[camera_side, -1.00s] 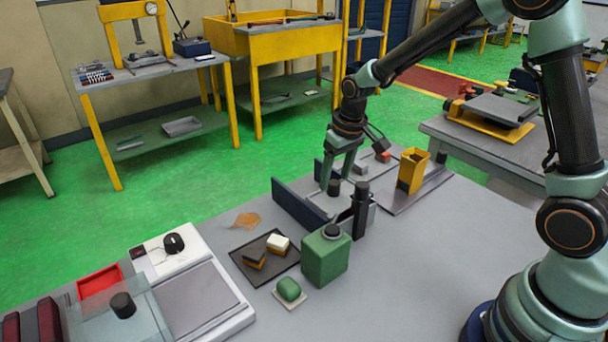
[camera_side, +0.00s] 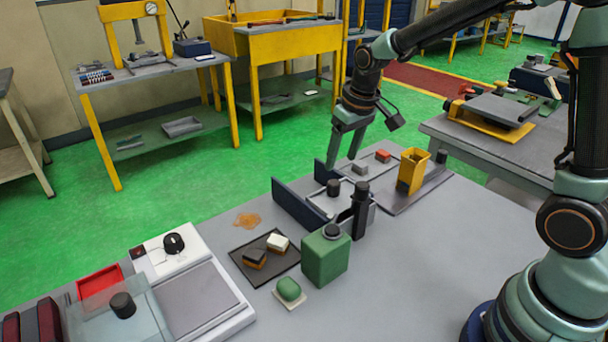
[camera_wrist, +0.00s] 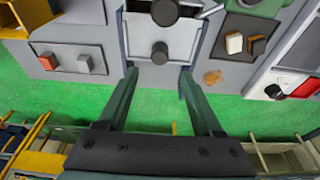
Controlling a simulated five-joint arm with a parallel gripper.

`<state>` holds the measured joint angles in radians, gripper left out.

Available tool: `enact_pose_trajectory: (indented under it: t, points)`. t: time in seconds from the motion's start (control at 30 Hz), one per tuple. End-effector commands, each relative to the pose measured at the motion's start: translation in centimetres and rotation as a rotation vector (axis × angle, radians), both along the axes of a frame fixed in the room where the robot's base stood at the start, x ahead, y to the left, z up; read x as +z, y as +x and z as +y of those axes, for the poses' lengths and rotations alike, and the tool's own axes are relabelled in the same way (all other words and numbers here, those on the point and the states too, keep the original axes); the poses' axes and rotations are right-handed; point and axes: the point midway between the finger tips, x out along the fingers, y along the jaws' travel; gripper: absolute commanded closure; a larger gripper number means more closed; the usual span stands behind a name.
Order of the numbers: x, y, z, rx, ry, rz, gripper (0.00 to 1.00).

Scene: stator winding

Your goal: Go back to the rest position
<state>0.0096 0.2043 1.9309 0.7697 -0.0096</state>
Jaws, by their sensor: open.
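My gripper (camera_side: 347,141) is in the air over the far edge of the bench, pointing down. Its two fingers are apart with nothing between them; in the wrist view the open gripper (camera_wrist: 158,80) also shows empty. Below and in front of it is a metal fixture (camera_side: 349,199) with dark blue side plates and black knobs. The fixture also shows in the wrist view (camera_wrist: 178,42), beyond the fingertips. My gripper appears clear of it.
A yellow open-topped box (camera_side: 412,171) stands right of the fixture, near a red block (camera_side: 383,156) and a grey block (camera_side: 360,168). A green canister (camera_side: 326,258), a dark tray (camera_side: 249,277) and a white scale (camera_side: 201,290) lie nearer. The bench's front right is clear.

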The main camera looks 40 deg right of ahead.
Motion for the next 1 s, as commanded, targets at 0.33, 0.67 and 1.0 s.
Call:
enact_pose_trajectory:
  t: [0.33, 0.67, 1.0]
  points:
    - [7.0, -7.3, 0.3, 0.001, 0.001, -0.131, 0.32]
    - [8.8, -13.5, 0.4, 0.000, 0.002, -0.232, 0.32]
    - [8.8, -15.0, 0.4, 0.000, 0.002, -0.254, 0.32]
